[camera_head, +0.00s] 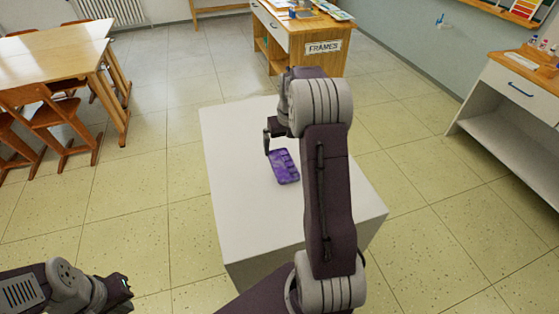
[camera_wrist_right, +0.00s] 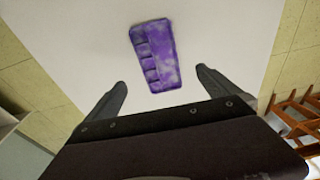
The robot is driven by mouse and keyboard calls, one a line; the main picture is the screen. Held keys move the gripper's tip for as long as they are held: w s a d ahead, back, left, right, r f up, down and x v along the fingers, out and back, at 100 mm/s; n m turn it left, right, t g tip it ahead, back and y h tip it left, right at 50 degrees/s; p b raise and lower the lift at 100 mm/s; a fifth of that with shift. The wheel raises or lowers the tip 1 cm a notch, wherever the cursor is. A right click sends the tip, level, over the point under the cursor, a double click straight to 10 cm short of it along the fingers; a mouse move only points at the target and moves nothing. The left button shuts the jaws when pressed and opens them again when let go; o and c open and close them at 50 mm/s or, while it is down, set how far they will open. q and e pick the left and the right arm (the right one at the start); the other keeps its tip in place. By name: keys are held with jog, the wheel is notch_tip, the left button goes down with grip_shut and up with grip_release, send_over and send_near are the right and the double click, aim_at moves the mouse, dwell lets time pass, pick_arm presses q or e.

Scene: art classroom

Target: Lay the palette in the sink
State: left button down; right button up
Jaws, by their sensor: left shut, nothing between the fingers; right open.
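A purple palette (camera_head: 283,166) with a row of wells lies flat on top of a white block-shaped stand (camera_head: 237,207) in the head view. In the right wrist view the palette (camera_wrist_right: 155,55) lies ahead of the fingertips, roughly centred between them. My right gripper (camera_wrist_right: 160,80) is open and empty, above the stand and apart from the palette; in the head view my right arm partly hides it. My left gripper (camera_head: 125,293) is shut and empty at the lower left, away from the stand. No sink shows in either view.
A wooden table (camera_head: 50,56) with chairs (camera_head: 60,120) stands at the left. A cabinet labelled FRAMES (camera_head: 323,47) stands behind the white stand. A white shelf unit (camera_head: 510,110) with a wooden top is at the right. Tiled floor around the stand is clear.

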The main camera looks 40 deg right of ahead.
aim_at(283, 166)
jog(key=f, duration=0.3)
jog(key=shift+w+d+f, duration=0.1)
jog(key=shift+w+f, duration=0.15)
jog(key=shift+w, duration=0.15)
jog(key=shift+w+f+b, duration=0.15)
jog(key=shift+f+b, duration=0.3)
jog(key=shift+f, duration=2.3)
jog(key=c, duration=1.6)
jog(key=r, duration=0.4)
jog(key=shift+s+r, duration=0.3)
jog(key=shift+r, duration=0.05)
jog(key=s+r, duration=0.6)
jog(key=s, duration=0.5)
jog(key=shift+d+r, duration=0.2)
jog(key=shift+d, duration=0.05)
